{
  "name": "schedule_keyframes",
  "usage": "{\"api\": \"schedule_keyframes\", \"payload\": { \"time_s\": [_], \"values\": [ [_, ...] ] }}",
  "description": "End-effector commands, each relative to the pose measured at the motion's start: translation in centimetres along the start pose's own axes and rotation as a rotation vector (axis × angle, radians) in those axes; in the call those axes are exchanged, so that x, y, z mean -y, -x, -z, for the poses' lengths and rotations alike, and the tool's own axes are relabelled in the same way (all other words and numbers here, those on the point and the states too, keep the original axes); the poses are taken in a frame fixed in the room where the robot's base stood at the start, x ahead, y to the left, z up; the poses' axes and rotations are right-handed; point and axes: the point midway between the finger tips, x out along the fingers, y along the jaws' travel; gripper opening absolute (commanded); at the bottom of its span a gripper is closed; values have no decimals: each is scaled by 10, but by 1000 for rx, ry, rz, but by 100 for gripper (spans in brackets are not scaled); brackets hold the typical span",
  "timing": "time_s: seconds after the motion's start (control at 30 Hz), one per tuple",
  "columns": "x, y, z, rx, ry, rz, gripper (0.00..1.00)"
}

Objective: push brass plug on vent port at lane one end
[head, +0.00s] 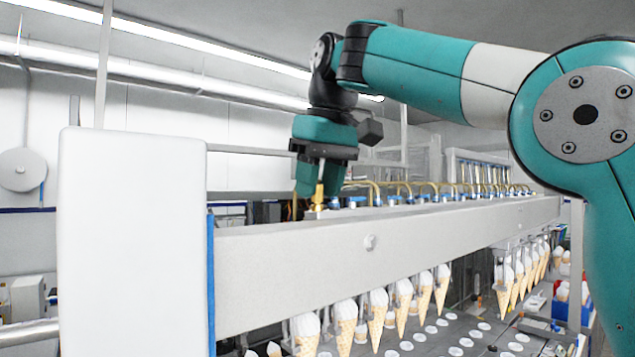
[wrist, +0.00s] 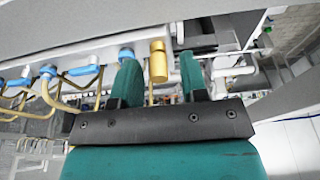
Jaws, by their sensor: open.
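A small brass plug (wrist: 158,62) stands between the two teal fingers of my gripper (wrist: 159,68) in the wrist view. The fingers are apart, with a visible gap on each side of the plug. In the head view my gripper (head: 319,186) points down over the near end of the long grey beam (head: 390,228), with the brass plug (head: 318,198) low between its fingers. The vent port under the plug is hidden, and I cannot tell how far the plug sits on it.
Bent brass tubes with blue fittings (head: 375,190) run along the beam beside my gripper; they also show left of the plug in the wrist view (wrist: 48,72). Several wafer cones (head: 377,315) hang under the beam. A white upright panel (head: 130,240) stands at the left.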

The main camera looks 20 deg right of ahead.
Motion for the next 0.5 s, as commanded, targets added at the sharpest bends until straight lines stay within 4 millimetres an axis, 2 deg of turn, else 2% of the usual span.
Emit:
{"api": "schedule_keyframes", "payload": {
  "time_s": [0.5],
  "values": [
    [2, 72, 2, -4, 1, -1, 47]
  ]
}}
